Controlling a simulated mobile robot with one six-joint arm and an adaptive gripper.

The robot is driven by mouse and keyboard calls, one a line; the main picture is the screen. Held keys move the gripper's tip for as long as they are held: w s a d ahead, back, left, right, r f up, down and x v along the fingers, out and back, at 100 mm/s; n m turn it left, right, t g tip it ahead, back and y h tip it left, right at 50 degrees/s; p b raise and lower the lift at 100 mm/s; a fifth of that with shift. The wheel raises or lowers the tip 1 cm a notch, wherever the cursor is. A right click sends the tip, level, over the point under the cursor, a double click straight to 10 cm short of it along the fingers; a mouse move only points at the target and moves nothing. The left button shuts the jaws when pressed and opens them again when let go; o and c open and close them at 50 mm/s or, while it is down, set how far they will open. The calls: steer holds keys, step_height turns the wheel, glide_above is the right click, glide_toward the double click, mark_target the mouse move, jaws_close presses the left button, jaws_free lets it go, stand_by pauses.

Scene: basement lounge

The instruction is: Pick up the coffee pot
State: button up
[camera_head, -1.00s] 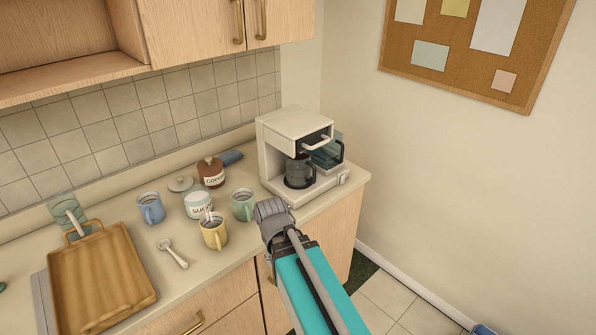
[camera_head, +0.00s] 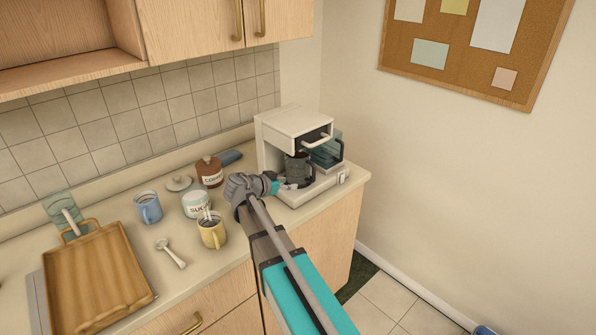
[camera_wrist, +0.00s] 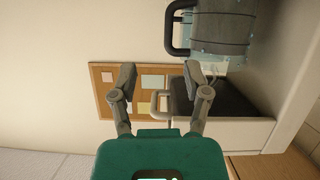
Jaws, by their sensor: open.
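The coffee pot (camera_head: 298,166) is dark and stands inside the white coffee maker (camera_head: 290,122) at the right end of the counter. In the wrist view the pot (camera_wrist: 222,35) fills the top right, its black handle (camera_wrist: 178,32) pointing left. My gripper (camera_head: 284,186) is just in front of the machine, low and left of the pot, and partly covers the pot's lower part. In the wrist view my gripper (camera_wrist: 160,73) is open, with nothing between its fingers. The pot and its handle lie beyond the fingertips, up and to the right.
A white basket handle (camera_head: 317,141) and a bluish see-through piece (camera_head: 325,152) with black trim jut from the machine. Left are a sugar jar (camera_head: 195,204), yellow mug (camera_head: 212,232), blue mug (camera_head: 149,207), coffee jar (camera_head: 209,171), spoon (camera_head: 171,253) and wooden tray (camera_head: 95,272).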

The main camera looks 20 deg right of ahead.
mark_target(313, 173)
steer(key=shift+w+r+m+t+h, duration=0.3)
steer(key=shift+w+r+m+h, duration=0.15)
steer(key=shift+w+r, duration=0.25)
steer(key=shift+b+x, duration=1.35)
steer(key=shift+x, duration=3)
steer(key=shift+b+x, duration=0.8)
steer(key=shift+x, duration=1.8)
steer(key=shift+s+f, duration=0.1)
steer(key=shift+c, duration=0.2)
jaws_close()
